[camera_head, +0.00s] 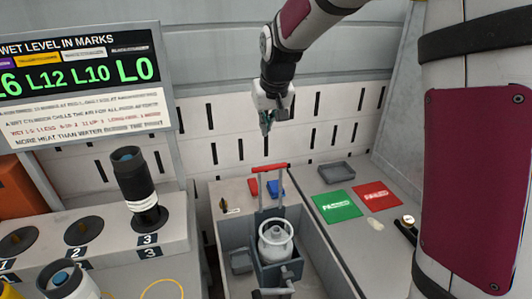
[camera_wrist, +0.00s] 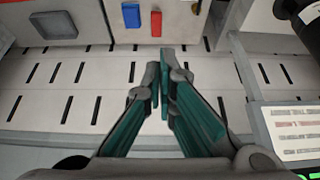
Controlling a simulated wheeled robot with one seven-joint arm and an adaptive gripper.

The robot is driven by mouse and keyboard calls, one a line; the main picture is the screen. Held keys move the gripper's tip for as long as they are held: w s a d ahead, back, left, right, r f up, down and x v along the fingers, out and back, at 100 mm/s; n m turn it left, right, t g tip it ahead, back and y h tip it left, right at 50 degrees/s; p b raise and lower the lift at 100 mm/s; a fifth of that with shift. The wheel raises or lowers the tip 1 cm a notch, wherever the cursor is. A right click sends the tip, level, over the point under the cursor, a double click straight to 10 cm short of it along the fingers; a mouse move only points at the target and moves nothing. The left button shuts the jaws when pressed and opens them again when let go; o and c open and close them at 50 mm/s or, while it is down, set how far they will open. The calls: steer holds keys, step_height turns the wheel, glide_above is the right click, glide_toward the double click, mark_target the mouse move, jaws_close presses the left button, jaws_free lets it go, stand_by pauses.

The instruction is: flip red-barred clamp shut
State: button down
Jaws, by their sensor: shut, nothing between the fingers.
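The clamp's red bar (camera_head: 270,168) sits atop two upright grey posts, so the clamp stands raised in the head view. Below it, a white ringed cylinder (camera_head: 275,240) sits in a dark blue-grey cradle (camera_head: 285,273) inside a grey trough. My gripper (camera_head: 266,128) hangs above and behind the red bar, apart from it. In the wrist view my gripper (camera_wrist: 160,66) has its green fingers together with nothing held. The clamp does not show in the wrist view.
A blue block (camera_head: 276,188) and a red block (camera_head: 253,188) lie behind the posts. A grey tray (camera_head: 336,173), a green mat (camera_head: 337,206) and a red mat (camera_head: 377,195) lie at right. A black cylinder (camera_head: 133,178) stands on slot 3 at left. The slotted wall is behind.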

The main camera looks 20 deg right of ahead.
steer(key=p+x, duration=0.1)
steer(key=x, duration=0.9)
steer(key=shift+s+f+p, duration=0.15)
steer(key=shift+s+p, duration=0.3)
steer(key=shift+s, duration=0.6)
steer(key=shift+s+f+p, duration=0.1)
steer(key=shift+s+p, duration=0.35)
steer(key=shift+s, duration=0.6)
steer(key=shift+s+r, duration=0.1)
steer(key=shift+s, duration=0.3)
